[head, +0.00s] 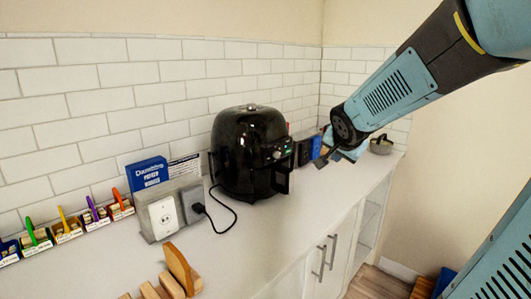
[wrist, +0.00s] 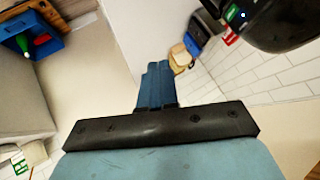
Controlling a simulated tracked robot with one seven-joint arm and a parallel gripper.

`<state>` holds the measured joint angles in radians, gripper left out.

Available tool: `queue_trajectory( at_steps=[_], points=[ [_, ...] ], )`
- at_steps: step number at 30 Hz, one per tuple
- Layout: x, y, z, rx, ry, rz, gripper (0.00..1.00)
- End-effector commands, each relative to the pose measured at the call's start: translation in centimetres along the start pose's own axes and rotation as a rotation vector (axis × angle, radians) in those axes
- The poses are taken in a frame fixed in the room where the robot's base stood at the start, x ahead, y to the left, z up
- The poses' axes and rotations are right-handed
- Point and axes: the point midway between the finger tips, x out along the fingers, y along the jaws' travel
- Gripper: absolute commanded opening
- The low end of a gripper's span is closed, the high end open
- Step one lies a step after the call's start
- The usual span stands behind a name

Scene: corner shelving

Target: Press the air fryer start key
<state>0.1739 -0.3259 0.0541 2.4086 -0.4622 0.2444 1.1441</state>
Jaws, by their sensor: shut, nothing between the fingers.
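The black air fryer (head: 240,160) stands upright on the counter against the tiled wall. Its control panel (head: 280,153) faces right in the head view, with a small green mark and a knob; I cannot single out the start key. In the wrist view part of the air fryer (wrist: 285,28) fills the upper right corner, with a small light mark on its edge. My gripper (head: 322,161) is shut and empty, to the right of the panel and apart from it. In the wrist view its closed fingers (wrist: 156,84) point away from the air fryer.
A grey outlet box (head: 162,216) with a plugged-in black cord (head: 233,221) stands left of the air fryer. Colored bins (head: 68,233) line the wall. Wooden pieces (head: 180,268) lie in front. A pot (head: 381,145) sits at the far counter end. Counter before the air fryer is clear.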

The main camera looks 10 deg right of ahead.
Motion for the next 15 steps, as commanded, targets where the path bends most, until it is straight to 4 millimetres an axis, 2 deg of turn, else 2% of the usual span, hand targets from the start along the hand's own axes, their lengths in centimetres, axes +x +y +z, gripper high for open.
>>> queue_trajectory(
  at_steps=[1,7,15],
  points=[
    [1.3,-0.3,-0.4,0.042,0.005,-0.013,0.00],
    [5.6,-1.8,-1.5,0.232,0.011,-0.096,0.00],
    [11.0,-3.4,-1.6,0.485,-0.061,-0.213,0.00]
  ],
)
